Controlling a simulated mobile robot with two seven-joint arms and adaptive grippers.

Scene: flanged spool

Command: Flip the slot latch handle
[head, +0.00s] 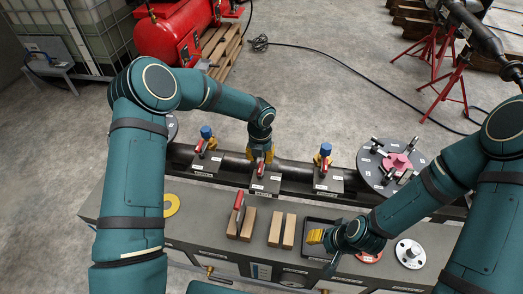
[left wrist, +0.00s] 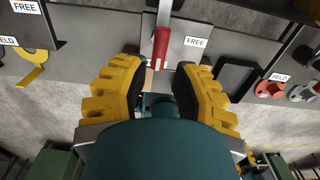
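A latch handle with a red grip (head: 261,166) stands at the middle station on the dark rail, on a plate (head: 266,182) with a label. In the left wrist view the red grip (left wrist: 160,48) points toward me beside a plate (left wrist: 194,45) marked FREE. My left gripper (head: 262,152) is over this station; in the left wrist view its yellow fingers (left wrist: 160,88) are spread apart with the grip ahead of the gap between them. I see no contact. My right gripper (head: 315,237) is low over the black tray (head: 322,223); its opening is unclear.
Similar latches with blue knobs stand left (head: 207,140) and right (head: 323,158). A round fixture with a pink part (head: 397,162) is at right. Wooden blocks (head: 282,230), a red-handled item (head: 239,200) and a yellow ring (head: 171,204) lie in front.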

